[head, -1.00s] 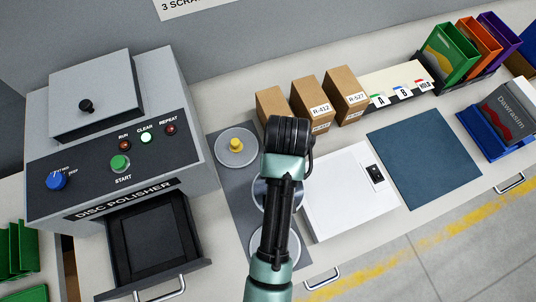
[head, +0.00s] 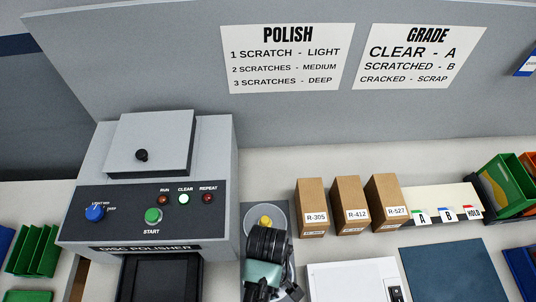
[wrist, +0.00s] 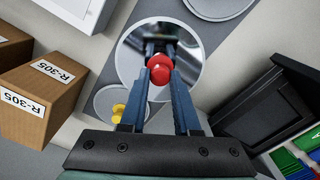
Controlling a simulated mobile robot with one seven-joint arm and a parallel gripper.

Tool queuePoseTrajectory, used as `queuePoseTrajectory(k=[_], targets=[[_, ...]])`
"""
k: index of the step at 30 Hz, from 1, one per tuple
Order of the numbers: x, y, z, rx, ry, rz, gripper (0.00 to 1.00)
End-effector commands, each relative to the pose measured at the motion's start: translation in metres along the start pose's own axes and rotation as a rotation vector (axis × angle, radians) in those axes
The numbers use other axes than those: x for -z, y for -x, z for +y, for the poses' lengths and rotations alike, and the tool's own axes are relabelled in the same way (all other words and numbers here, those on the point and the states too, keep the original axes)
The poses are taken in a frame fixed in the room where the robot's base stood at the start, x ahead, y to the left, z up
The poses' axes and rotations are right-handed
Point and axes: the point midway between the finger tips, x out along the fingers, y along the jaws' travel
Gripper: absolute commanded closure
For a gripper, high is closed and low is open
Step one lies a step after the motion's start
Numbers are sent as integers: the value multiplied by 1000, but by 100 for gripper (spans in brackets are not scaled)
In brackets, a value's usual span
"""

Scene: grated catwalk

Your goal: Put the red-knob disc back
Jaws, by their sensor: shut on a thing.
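The red-knob disc (wrist: 135,60) is round, with a mirror-like face and a red knob (wrist: 159,70) at its middle. In the wrist view my gripper (wrist: 161,58) is shut on the red knob, one dark blue finger on each side. The disc is over the grey mat, between the yellow-knob disc (wrist: 105,101) and another grey disc (wrist: 215,8). I cannot tell whether it touches the mat. In the head view my arm hides the red-knob disc; the yellow-knob disc (head: 265,211) shows just behind the wrist.
The disc polisher (head: 220,165) stands left, its CLEAR light (head: 183,199) lit and its black drawer (head: 160,285) open. Several brown boxes (head: 312,207) stand right of the mat. A white case (head: 350,280) and a blue mat (head: 450,270) lie in front. Wall signs (head: 287,62) hang behind.

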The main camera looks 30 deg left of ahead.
Motion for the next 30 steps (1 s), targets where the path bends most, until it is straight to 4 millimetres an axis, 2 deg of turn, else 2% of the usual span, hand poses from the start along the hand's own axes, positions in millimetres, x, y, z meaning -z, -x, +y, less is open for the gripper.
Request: queuePoseTrajectory(k=[10,23,24,28,30], targets=[[0,-41,0,0,-1,0,100],[0,-48,0,-1,-2,1,100],[0,-47,0,-1,-2,1,62],[0,-47,0,-1,-2,1,40],[0,-47,0,-1,-2,1,40]])
